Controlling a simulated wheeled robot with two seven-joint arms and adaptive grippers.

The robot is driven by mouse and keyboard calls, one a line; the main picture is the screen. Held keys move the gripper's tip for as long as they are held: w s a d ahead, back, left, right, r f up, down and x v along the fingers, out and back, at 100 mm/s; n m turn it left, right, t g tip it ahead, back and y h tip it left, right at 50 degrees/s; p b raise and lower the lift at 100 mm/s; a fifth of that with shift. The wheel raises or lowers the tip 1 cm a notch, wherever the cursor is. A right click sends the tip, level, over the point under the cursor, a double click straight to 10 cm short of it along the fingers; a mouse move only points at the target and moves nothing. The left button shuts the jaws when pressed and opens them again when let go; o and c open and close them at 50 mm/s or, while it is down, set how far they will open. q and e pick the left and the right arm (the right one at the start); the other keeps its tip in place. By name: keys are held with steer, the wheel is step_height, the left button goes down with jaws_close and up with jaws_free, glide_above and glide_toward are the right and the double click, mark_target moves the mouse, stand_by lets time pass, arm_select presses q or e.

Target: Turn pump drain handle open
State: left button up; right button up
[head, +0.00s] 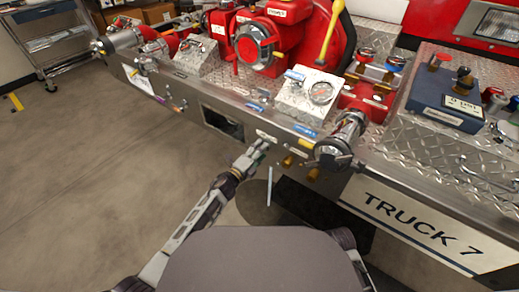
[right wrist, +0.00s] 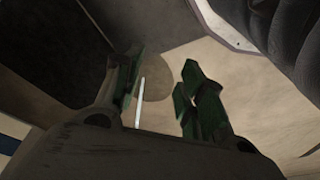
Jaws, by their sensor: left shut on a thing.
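My left gripper (head: 260,149) reaches up from the lower left in the head view, with its fingertips at the front panel of the metal bumper (head: 180,100), just below a small white label. It is shut on the pump drain handle there. The fingers cover the handle, so its shape and angle are hidden. My right gripper (right wrist: 158,85) shows in the right wrist view with its two green-dark fingers apart and nothing between them. In the head view it is hidden.
Brass fittings (head: 288,161) sit right of my left gripper. A metal outlet (head: 338,145) juts out further right. A thin pale rod (head: 269,187) stands below the bumper. A red pump (head: 280,35) and pressure gauge (head: 321,92) sit on top.

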arm_select(q)
steer(key=shift+n, duration=0.8)
steer(key=o, duration=1)
steer(key=shift+v, duration=6)
